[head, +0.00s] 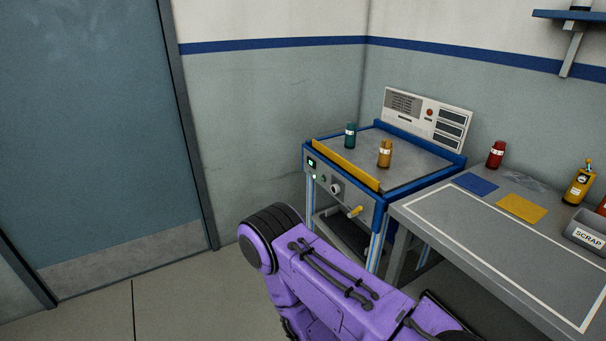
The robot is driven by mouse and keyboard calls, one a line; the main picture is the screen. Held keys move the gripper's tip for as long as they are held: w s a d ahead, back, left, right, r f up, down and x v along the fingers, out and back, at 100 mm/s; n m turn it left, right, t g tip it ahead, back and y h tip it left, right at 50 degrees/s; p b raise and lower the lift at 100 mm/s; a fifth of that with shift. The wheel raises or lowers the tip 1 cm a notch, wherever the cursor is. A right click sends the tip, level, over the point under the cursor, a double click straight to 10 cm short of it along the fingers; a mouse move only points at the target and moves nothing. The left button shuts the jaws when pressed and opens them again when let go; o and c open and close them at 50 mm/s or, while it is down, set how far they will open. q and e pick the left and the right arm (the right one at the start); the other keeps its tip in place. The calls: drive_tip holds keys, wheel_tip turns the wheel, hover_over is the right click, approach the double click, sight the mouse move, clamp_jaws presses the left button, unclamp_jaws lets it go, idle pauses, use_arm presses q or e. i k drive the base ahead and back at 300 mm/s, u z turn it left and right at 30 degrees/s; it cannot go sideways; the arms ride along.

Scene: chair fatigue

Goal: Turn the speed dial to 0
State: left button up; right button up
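A blue-framed machine (380,206) stands in the corner. Its front panel has a small lit display (311,163), a round pale knob with a dark surround (335,188) that looks like the speed dial, and a yellow-handled crank or lever (355,211). The dial's markings are too small to read, so its setting cannot be told. A purple arm of mine reaches up from the bottom edge in front of the machine, below and apart from the panel. Neither gripper shows in this view.
A teal bottle (350,136) and an orange bottle (385,154) stand on the machine top behind a yellow front strip (346,164). A grey workbench (480,225) adjoins at right, with a red bottle (496,154) and a scrap bin (586,232). Floor is clear at left by the door (85,130).

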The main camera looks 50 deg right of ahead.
sight(335, 188)
drive_tip(key=z, duration=0.3)
drive_tip(key=i, duration=1.05)
drive_tip(key=z, duration=1.4)
drive_tip(key=i, duration=0.8)
drive_tip(key=z, duration=0.65)
